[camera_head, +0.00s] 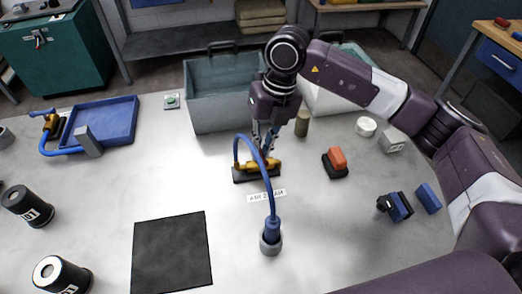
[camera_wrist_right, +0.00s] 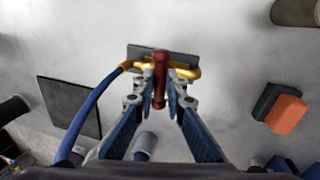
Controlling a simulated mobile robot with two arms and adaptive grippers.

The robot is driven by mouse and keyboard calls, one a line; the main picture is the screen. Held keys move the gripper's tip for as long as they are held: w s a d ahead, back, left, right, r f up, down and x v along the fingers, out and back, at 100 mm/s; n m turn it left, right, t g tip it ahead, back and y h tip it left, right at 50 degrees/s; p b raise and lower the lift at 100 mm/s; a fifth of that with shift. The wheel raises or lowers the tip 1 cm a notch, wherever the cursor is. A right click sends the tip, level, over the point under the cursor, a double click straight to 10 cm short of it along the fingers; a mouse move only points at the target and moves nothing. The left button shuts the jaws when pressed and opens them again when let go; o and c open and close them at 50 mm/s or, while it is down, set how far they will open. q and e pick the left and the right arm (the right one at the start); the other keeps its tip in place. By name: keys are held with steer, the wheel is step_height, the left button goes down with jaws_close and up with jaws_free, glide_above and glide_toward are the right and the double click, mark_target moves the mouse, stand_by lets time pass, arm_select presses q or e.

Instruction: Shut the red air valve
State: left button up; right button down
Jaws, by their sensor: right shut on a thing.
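The red air valve handle (camera_wrist_right: 159,72) shows in the right wrist view as a short red bar. It lies across a yellow pipe (camera_wrist_right: 187,71) at about a right angle. The pipe is on a dark base block (camera_head: 243,179), and a blue hose (camera_head: 266,180) arches from it to a grey round socket (camera_head: 270,243). My right gripper (camera_head: 265,152) reaches down over the valve, its fingers (camera_wrist_right: 160,88) shut on the red handle from both sides. In the head view the gripper hides the handle. My left gripper is in neither view.
An orange and black block (camera_head: 336,162) lies right of the valve. A grey bin (camera_head: 222,115) stands behind it, with a small olive cylinder (camera_head: 302,123) nearby. A black mat (camera_head: 172,252) is at front left; a blue tray (camera_head: 103,122) is further left. Bare table surrounds the base.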

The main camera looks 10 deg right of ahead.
steer(key=shift+w+r+m, duration=0.15)
steer(key=shift+m, duration=0.35)
steer(key=c, duration=2)
jaws_free()
steer(key=shift+o, duration=0.2)
step_height(320, 180, up, 12)
steer(key=d, duration=0.2)
steer(key=shift+d+f, duration=0.2)
